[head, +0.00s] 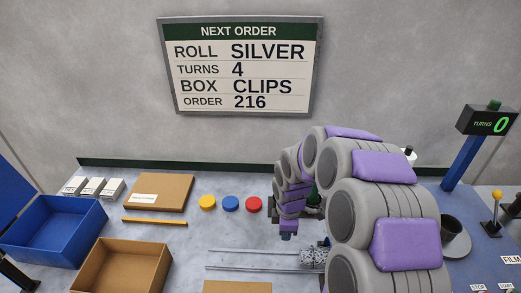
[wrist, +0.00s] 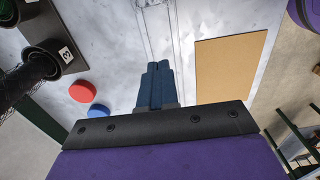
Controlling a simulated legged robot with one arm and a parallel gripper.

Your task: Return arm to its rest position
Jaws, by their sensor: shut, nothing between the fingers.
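My arm, grey with purple pads, rises from the lower right of the head view and bends over the table. My gripper (head: 288,231) hangs at its far end, above the table and right of the red disc (head: 253,204). In the wrist view my gripper (wrist: 157,72) shows two dark blue fingers pressed together with nothing between them. The table (head: 180,238) under it is light grey. Part of the table and a silver mesh roll (head: 313,257) are partly hidden behind my arm.
A blue box (head: 60,232) and an open cardboard box (head: 125,262) stand at left. A blue disc (head: 231,203) and yellow disc (head: 207,202) lie nearby. A black holder (wrist: 70,66) shows in the wrist view. A counter (head: 487,121) reading 0 stands at right.

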